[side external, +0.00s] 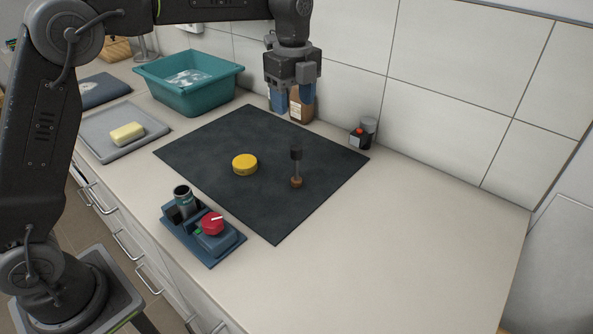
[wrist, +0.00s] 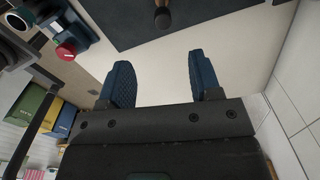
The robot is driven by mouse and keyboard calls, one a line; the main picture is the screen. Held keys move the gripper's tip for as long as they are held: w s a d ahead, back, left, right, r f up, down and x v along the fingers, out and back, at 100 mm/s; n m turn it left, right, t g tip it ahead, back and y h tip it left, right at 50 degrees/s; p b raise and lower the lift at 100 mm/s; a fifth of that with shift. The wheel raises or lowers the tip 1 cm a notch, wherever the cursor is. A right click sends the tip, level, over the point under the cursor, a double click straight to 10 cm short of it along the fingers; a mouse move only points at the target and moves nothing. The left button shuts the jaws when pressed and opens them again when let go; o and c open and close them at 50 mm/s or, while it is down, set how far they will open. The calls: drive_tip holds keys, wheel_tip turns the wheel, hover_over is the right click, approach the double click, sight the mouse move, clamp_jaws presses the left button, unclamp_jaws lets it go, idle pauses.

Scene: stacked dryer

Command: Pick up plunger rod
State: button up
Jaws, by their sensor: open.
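The plunger rod (side external: 297,165) stands upright on the dark mat (side external: 222,133), with a black cylinder at its top, a thin shaft and a brown base. In the wrist view the rod (wrist: 162,18) shows at the top edge, partly cut off. My gripper (side external: 290,106) is above the far part of the mat, apart from the rod and higher than it. Its blue fingers, also in the wrist view (wrist: 158,82), are spread with nothing between them.
A yellow puck (side external: 245,164) lies on the mat left of the rod. A blue fixture with a red knob (side external: 212,223) sits at the front edge. The right counter is clear.

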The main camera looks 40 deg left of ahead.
sight(297, 146)
wheel_tip(297, 146, down, 8)
drive_tip(key=shift+w+f, duration=0.1)
drive_tip(key=shift+f, duration=0.15)
drive_tip(key=shift+d+f, duration=0.15)
drive_tip(key=shift+f, duration=1.2)
drive_tip(key=shift+d+f, duration=0.15)
drive_tip(key=shift+f, duration=1.15)
drive_tip(key=shift+c, duration=0.2)
drive_tip(key=c, duration=1)
drive_tip(key=shift+w+r, duration=0.1)
